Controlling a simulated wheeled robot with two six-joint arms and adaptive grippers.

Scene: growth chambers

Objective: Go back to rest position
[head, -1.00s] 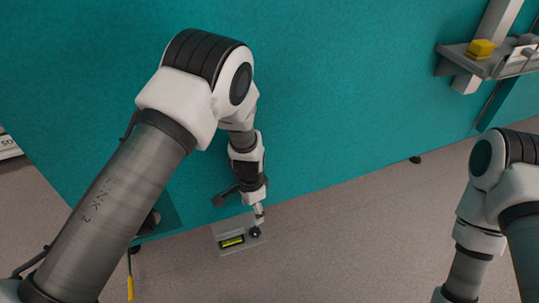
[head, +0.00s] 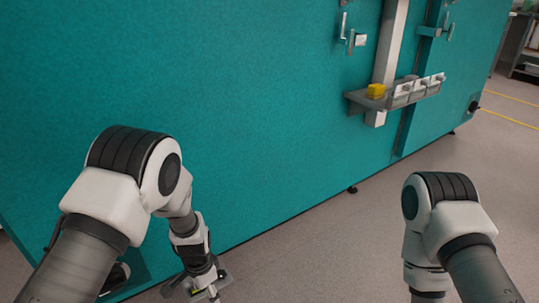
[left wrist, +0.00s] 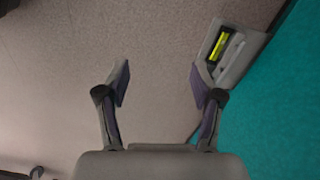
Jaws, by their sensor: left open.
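My left gripper (left wrist: 160,85) is open in the left wrist view, with nothing between its fingers and grey floor beyond them. In the head view my left arm comes in from the lower left, and its gripper end is low, close to the teal wall. My right arm (head: 447,210) shows at the lower right of the head view. Its gripper is outside the picture.
A grey box with a yellow-green display (left wrist: 222,44) is by the right finger in the left wrist view. The teal wall (head: 250,110) runs behind my arms. Grey floor between my arms is clear.

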